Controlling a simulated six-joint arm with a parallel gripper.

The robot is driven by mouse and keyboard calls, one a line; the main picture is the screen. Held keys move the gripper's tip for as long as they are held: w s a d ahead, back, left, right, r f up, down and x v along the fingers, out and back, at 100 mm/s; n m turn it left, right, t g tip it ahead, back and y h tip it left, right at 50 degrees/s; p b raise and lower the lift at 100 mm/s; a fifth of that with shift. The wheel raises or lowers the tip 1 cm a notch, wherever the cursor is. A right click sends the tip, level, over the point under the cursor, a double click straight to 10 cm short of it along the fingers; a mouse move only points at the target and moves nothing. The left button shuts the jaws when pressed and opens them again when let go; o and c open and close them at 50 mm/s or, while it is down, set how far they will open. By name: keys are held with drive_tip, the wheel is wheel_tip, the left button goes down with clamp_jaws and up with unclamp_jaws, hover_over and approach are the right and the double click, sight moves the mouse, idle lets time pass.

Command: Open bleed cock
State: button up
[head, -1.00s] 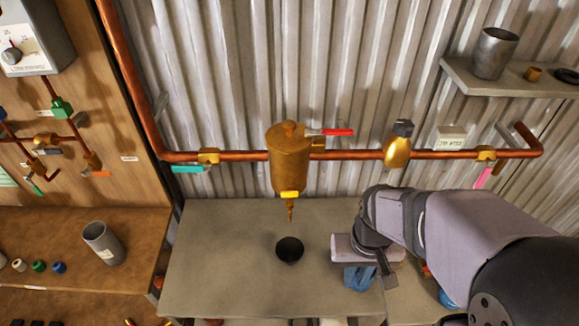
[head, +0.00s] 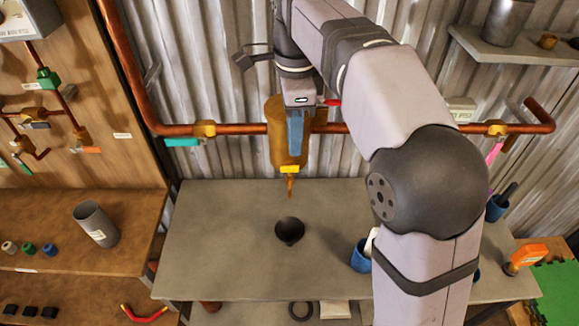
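A brass pot (head: 280,148) sits on the copper pipe in the head view. At its bottom is a small cock with a yellow handle (head: 290,169) and a brass spout (head: 290,187) pointing down; I take this for the bleed cock. A red handle (head: 332,102) shows at the pot's upper right, partly hidden by my arm. My gripper (head: 295,150) points down in front of the pot, its blue fingers just above the yellow handle in the picture. Whether it touches the pot or handle, and how far apart the fingers are, I cannot tell.
A black bowl (head: 289,230) stands on the grey bench (head: 220,250) below the spout. The pipe has a teal handle (head: 181,142) at left and a pink handle (head: 494,152) at right. Blue cups (head: 497,208) stand at right. The bench's left half is mostly clear.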

sight(290, 166)
drive_tip(key=shift+a+r+m, duration=0.5)
drive_tip(key=shift+m, duration=0.1)
drive_tip(key=shift+f, duration=3.7)
clamp_jaws()
